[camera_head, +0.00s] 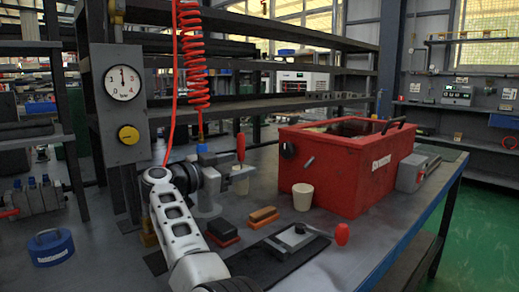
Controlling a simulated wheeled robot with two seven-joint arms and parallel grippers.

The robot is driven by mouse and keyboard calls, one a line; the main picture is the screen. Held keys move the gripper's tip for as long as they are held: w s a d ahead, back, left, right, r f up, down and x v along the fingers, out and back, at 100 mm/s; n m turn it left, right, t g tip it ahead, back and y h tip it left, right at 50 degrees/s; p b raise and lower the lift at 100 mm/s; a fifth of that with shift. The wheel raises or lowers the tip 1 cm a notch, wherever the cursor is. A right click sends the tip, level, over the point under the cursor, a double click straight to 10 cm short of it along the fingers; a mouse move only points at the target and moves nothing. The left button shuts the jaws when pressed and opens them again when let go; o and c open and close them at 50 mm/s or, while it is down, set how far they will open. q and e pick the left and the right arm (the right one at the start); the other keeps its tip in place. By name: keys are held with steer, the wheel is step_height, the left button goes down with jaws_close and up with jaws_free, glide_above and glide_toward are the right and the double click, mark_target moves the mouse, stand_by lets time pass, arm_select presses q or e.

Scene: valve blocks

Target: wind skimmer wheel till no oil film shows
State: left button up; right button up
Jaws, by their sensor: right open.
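A red tank (345,172) with a pale label stands on the grey bench. Its top is open and dark inside; I cannot tell whether an oil film shows there. A round black knob (287,149) sits on its left face, with a small grey lever (309,161) beside it. I cannot tell for sure which part is the skimmer wheel. My right gripper (214,178) is at the end of the white arm, open, left of the tank and apart from it. Grey fittings behind partly blend with its fingers. My left gripper is not in view.
A cream cup (302,196) stands before the tank. A coiled red hose (193,60) hangs above my arm. A gauge panel (122,100) stands left.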

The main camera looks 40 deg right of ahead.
mark_target(285, 151)
steer(key=d, duration=0.4)
steer(key=d+b, duration=0.1)
steer(key=d, duration=0.4)
steer(key=w+d+b, duration=0.1)
steer(key=d, duration=0.4)
steer(key=shift+d+r, duration=0.15)
steer(key=shift+d, duration=0.8)
steer(key=shift+c, duration=0.3)
steer(key=c, duration=0.9)
